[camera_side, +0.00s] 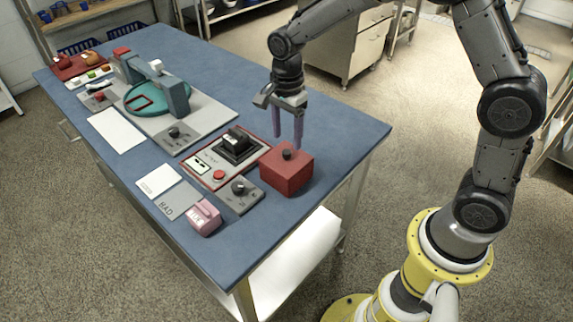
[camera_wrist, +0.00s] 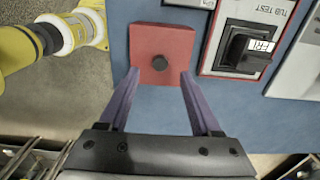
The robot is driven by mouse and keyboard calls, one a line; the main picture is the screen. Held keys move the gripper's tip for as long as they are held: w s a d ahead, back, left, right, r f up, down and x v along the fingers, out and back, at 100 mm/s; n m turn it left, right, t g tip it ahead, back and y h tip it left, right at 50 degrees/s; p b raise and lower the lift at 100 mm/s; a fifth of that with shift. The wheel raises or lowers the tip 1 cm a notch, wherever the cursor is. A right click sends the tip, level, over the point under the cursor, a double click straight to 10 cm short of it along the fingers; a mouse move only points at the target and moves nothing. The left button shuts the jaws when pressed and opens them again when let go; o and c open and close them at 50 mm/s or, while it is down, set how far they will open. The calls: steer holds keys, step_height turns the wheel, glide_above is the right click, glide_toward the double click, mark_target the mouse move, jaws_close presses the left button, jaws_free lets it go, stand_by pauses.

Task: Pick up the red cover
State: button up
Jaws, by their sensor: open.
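The red cover (camera_side: 286,171) is a square red block with a dark round knob (camera_side: 287,155) on top. It sits on the blue table near its right edge, and it also shows in the wrist view (camera_wrist: 148,74). My gripper (camera_side: 288,142) is open, with two purple fingers pointing down over the cover. In the wrist view my fingertips (camera_wrist: 161,73) lie apart at the near side of the cover, with the knob (camera_wrist: 159,62) between and slightly beyond them. Nothing is held. I cannot tell the exact height of the fingertips above the knob.
A red-framed tester (camera_side: 222,158) with a black device stands just left of the cover. A grey knob panel (camera_side: 239,192), a pink block (camera_side: 205,217) and a plate marked BAD (camera_side: 170,207) lie nearer. A teal round tray (camera_side: 155,98) is farther back. Table behind the cover is clear.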

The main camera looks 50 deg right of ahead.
mark_target(286, 152)
step_height(286, 152, down, 4)
steer(key=shift+f, duration=0.2)
jaws_close()
stand_by(0.4)
stand_by(1.0)
